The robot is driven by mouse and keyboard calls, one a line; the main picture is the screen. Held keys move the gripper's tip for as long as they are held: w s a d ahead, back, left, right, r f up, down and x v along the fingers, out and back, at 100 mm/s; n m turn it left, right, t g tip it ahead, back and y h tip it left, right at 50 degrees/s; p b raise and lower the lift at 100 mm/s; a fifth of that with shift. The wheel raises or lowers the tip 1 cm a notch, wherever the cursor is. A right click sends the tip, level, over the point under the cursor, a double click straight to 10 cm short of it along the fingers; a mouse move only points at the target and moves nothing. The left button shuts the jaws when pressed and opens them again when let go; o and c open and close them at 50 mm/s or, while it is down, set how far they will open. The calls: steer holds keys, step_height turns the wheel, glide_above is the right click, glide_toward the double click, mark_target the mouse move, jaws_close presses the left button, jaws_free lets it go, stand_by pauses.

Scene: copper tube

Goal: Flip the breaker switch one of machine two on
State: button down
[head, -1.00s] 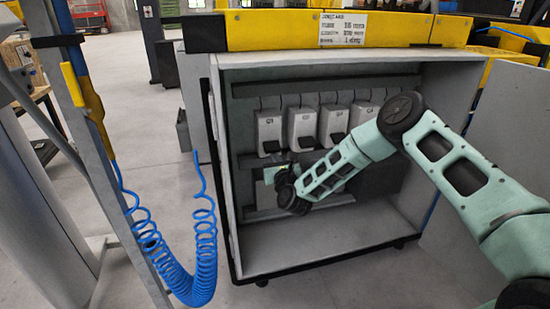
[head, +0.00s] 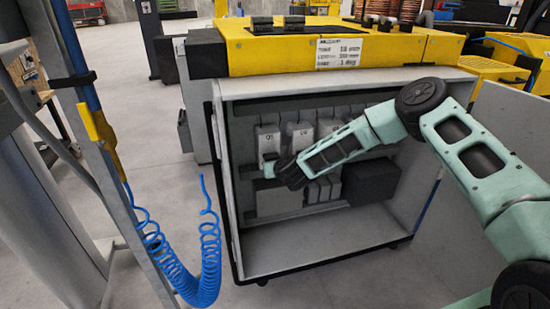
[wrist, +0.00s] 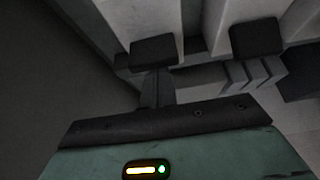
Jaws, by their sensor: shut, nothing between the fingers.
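A row of grey breakers with black switch levers hangs inside the open cabinet (head: 225,190). The leftmost breaker (head: 268,138) is partly hidden at its lower end by my arm. My gripper (head: 272,168) is right below it, its fingers small and hard to make out there. In the wrist view my gripper (wrist: 157,88) is shut and empty, its tips at the lower edge of the left black lever (wrist: 155,50). I cannot tell whether they touch. A second black lever (wrist: 257,38) is to the right.
The open cabinet door (head: 490,130) stands on the right. A dark box (head: 372,183) and several small modules (head: 322,190) sit below the breakers. A blue coiled hose (head: 205,265) hangs outside on the left. The cabinet floor is clear.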

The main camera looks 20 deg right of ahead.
steer(key=shift+r+g+p, duration=0.4)
steer(key=shift+g+p, duration=0.05)
steer(key=shift+g, duration=0.35)
steer(key=shift+r, duration=0.1)
steer(key=shift+r+p, duration=0.45)
steer(key=shift+r, duration=0.3)
steer(key=shift+w, duration=0.1)
